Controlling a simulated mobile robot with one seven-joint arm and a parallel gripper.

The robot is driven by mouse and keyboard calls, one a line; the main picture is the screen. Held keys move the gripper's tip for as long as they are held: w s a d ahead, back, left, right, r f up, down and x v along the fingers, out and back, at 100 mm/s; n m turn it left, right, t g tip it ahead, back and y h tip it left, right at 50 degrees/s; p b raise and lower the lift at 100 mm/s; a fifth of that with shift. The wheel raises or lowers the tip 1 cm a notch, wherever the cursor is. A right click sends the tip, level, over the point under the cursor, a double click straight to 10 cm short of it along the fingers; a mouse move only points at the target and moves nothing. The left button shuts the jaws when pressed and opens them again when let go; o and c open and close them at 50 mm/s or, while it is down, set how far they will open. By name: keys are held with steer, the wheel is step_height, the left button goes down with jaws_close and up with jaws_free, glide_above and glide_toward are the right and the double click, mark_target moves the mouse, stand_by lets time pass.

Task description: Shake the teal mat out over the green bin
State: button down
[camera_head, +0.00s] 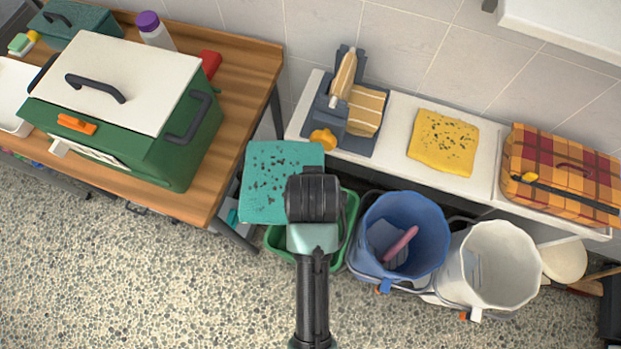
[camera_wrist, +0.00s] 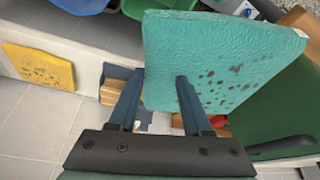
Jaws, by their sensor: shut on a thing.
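The teal mat (camera_head: 265,180) is a flat square panel with many dark specks, at the middle of the head view. It also shows in the wrist view (camera_wrist: 210,45), with specks on its right part. My gripper (camera_wrist: 160,78) is shut on the mat's near edge. In the head view my wrist covers the mat's right side and hides the fingers. The green bin (camera_head: 281,246) stands on the floor below, largely hidden by the mat and my arm. The mat is above the bin and extends to its left.
A wooden table (camera_head: 240,80) with a green cooler (camera_head: 190,125) stands left of the mat. A white bench (camera_head: 395,130) holds a slicer (camera_head: 345,110), a speckled yellow mat (camera_head: 443,140) and a plaid case (camera_head: 560,165). Blue (camera_head: 405,225) and white (camera_head: 497,262) buckets stand right of the bin.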

step_height(320, 180, down, 27)
steer(key=s+d+m+g+h+b, duration=0.1)
steer(key=m+h+b, duration=0.3)
steer(key=m+b, duration=0.8)
steer(key=s+g+b, duration=0.1)
steer(key=b, duration=0.3)
steer(key=shift+s+m+b, duration=0.2)
steer(key=shift+m+b, duration=0.1)
steer(key=shift+d+r, duration=0.1)
steer(key=shift+r, duration=0.05)
